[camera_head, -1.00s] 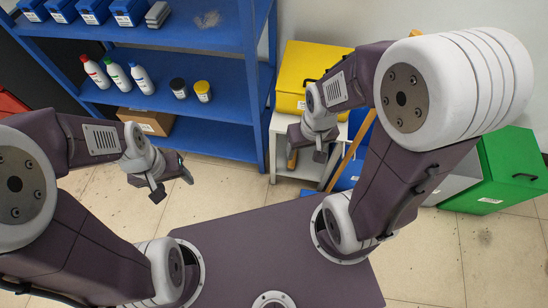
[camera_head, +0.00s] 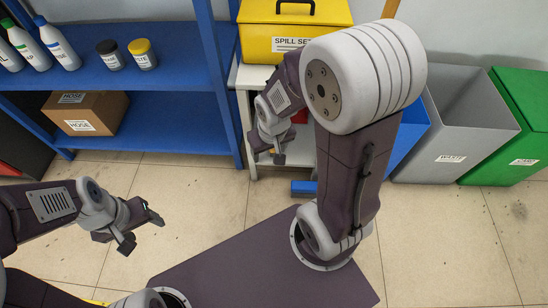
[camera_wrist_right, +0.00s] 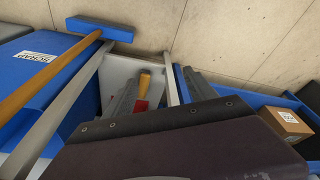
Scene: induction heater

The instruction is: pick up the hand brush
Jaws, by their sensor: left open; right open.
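In the right wrist view, an item with a yellow-orange handle (camera_wrist_right: 144,84) and a red part (camera_wrist_right: 140,104) is on a white shelf; it looks like the hand brush, its lower part hidden by my gripper. In the head view a bit of red (camera_head: 299,117) shows in the white stand (camera_head: 298,150), mostly behind my right arm. My right gripper (camera_head: 270,157) is open and empty at the stand's front; in its wrist view the handle appears between its fingers (camera_wrist_right: 160,80), nearer the left one. My left gripper (camera_head: 142,230) is open and empty over the floor.
A yellow spill box (camera_head: 290,40) sits on the stand. A blue shelf unit (camera_head: 180,70) with bottles and a carton (camera_head: 85,112) stands left. A broom with a blue head (camera_wrist_right: 103,29) leans by the blue bin (camera_wrist_right: 35,62). Grey (camera_head: 455,120) and green (camera_head: 520,125) bins stand right.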

